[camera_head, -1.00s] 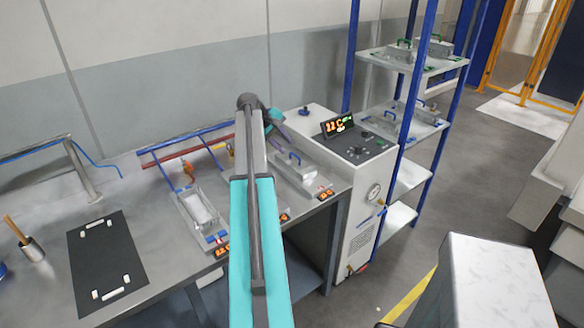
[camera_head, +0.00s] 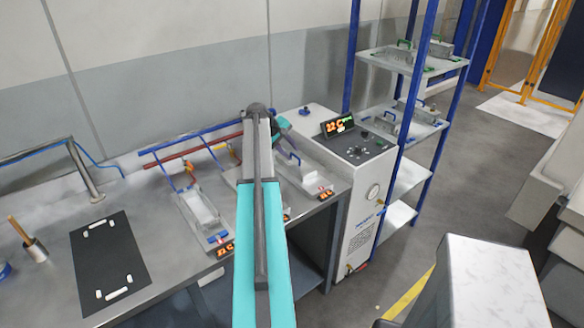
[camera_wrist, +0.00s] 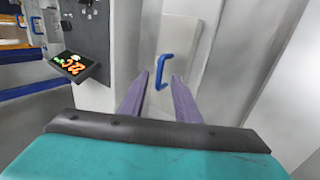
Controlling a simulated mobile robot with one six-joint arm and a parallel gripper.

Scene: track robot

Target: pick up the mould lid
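The mould lid (camera_head: 312,178) is a pale metal plate with a blue handle, on the right-hand station of the bench. In the wrist view the lid (camera_wrist: 196,45) lies ahead, its blue handle (camera_wrist: 164,66) standing just beyond my fingertips. My gripper (camera_wrist: 160,77) is open, with its two purple fingers apart and nothing held between them. The handle appears roughly in line with the gap; I cannot tell whether any finger touches it. In the head view my arm hides part of the bench, and the gripper (camera_head: 287,134) shows only partly, close to the handle.
A control cabinet (camera_head: 345,150) with a lit display stands right of the lid. Blue-posted shelves (camera_head: 405,58) hold more moulds with handles. An open mould tray (camera_head: 200,207) lies left of my arm. A black mat (camera_head: 108,262) with white pieces lies on the left bench.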

